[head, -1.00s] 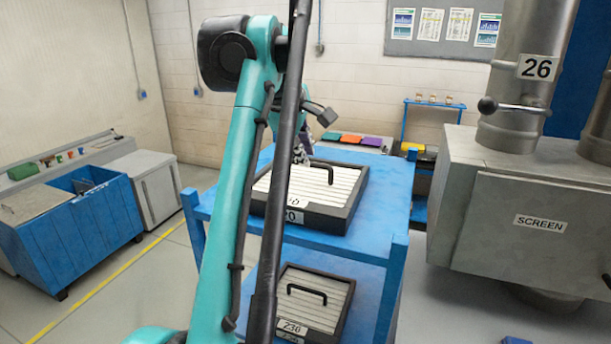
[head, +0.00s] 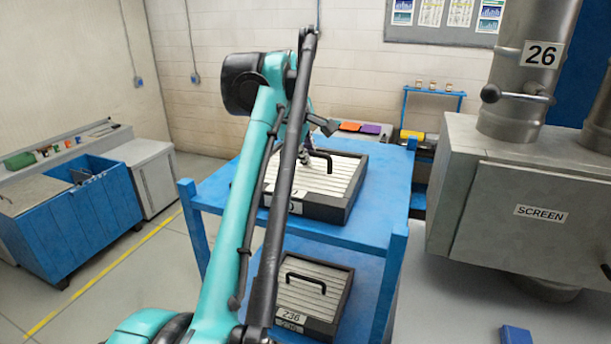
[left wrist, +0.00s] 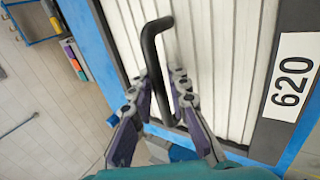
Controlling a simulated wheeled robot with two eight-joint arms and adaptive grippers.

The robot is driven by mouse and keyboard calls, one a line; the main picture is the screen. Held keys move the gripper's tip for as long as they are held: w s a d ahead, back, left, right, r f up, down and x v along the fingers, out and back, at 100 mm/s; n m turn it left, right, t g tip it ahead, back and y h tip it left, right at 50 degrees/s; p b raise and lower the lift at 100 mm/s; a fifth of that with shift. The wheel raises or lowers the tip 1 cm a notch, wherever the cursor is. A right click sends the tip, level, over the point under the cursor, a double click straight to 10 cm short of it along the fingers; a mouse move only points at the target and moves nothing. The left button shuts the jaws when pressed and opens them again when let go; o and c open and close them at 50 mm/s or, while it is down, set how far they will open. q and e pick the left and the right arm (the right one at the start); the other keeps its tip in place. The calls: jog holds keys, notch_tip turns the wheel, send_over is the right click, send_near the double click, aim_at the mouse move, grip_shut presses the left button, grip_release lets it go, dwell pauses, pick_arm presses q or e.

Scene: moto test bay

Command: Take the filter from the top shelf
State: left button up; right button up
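The top-shelf filter (head: 352,178) is a dark-framed panel with white pleats and a black handle (head: 323,157). It lies flat on the blue rack's top shelf (head: 378,232). My left arm hides part of its left side. In the left wrist view the filter (left wrist: 215,60) has a white label reading 620, and the handle (left wrist: 150,48) runs down between my fingers. My left gripper (left wrist: 163,80) is open, one finger on each side of the handle, with a small gap; contact is unclear. In the head view it is mostly hidden behind its arm. My right gripper is out of view.
A second filter (head: 318,292), labelled 236, lies on the lower shelf. A grey metal housing (head: 515,195) marked SCREEN stands to the right, with a pipe (head: 530,85) marked 26. A blue workbench (head: 80,215) stands at the left. Floor between bench and rack is clear.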

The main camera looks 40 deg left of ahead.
pick_arm(q)
grip_shut()
